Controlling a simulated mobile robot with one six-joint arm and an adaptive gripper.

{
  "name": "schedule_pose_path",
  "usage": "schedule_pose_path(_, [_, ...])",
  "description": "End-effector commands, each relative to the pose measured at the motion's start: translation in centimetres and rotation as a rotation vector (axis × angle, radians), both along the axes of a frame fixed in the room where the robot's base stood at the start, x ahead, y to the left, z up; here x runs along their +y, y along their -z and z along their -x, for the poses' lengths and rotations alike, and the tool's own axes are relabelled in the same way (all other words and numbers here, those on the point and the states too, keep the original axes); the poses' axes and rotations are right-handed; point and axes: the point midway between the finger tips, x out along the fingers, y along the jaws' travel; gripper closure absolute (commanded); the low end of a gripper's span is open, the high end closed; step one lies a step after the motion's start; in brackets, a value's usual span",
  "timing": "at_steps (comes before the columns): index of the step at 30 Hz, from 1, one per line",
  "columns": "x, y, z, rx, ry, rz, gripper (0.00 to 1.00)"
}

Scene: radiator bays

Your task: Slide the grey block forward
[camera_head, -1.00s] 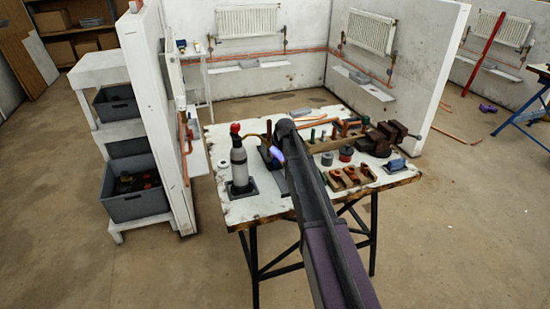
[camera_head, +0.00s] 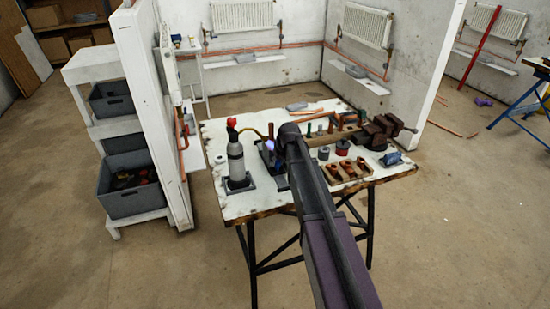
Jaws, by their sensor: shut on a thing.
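A small, low grey block-like piece (camera_head: 297,106) lies near the far edge of the white worktable (camera_head: 215,133). I cannot tell for sure that it is the task's grey block. My dark arm reaches over the table from the bottom of the picture. Its rounded end stands over the middle of the table, nearer to me than this grey piece in the picture. My gripper is hidden behind the arm, so its fingers and anything between them do not show. The arm also covers part of the table.
A grey gas bottle (camera_head: 236,160) with a red top stands at the table's left, its hose running to a dark stand with a blue-violet glow. Right are a dark vise (camera_head: 379,132), a wooden tray (camera_head: 346,170) and a blue item (camera_head: 392,158). A white partition (camera_head: 148,110) stands left.

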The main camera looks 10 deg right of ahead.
Motion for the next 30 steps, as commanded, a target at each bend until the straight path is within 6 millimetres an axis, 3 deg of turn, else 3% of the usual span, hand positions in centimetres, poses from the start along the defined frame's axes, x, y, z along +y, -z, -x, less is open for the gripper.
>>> schedule_pose_path(18, [-1.1, 0.0, 6.8, 0.001, 0.002, 0.002, 1.0])
schedule_pose_path(30, [-1.3, 0.1, 7.5, 0.006, 0.001, 0.004, 1.0])
